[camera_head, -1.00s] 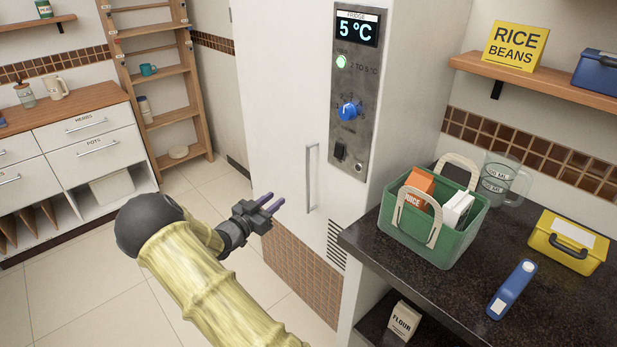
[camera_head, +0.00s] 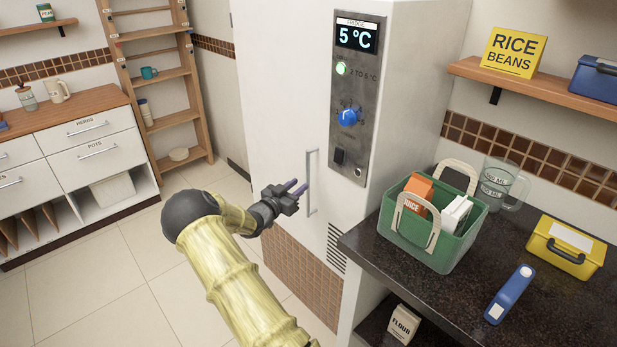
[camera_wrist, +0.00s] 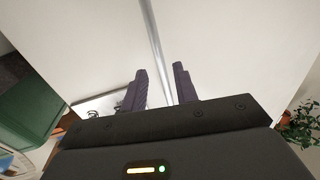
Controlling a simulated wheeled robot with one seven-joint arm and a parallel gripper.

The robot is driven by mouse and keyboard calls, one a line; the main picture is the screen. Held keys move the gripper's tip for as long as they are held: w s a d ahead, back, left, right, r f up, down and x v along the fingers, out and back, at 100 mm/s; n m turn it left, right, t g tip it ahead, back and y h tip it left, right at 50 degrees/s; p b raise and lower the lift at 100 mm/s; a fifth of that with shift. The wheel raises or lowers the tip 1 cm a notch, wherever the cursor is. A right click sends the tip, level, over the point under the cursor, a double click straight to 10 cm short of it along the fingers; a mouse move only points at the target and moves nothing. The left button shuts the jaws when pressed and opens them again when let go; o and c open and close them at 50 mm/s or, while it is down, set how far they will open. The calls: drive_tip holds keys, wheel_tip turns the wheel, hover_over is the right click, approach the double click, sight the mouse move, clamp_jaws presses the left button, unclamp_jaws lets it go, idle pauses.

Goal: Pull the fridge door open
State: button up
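The fridge (camera_head: 275,110) is tall and white, and its door looks closed. A slim vertical metal handle (camera_head: 312,181) is on the door, below and left of the control panel. My gripper (camera_head: 298,187) is just left of the handle, at about mid-height of it. In the wrist view, the two dark purple fingers (camera_wrist: 161,88) are apart, and the handle bar (camera_wrist: 152,45) runs down toward the space between them. I cannot tell whether the fingers reach around the bar. Nothing is held.
A drawer cabinet (camera_head: 80,140) and a wooden shelf (camera_head: 172,85) stand at left. The tiled floor (camera_head: 110,270) between is clear.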

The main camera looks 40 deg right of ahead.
sight(307, 179)
drive_tip(key=x, duration=0.6)
clamp_jaws()
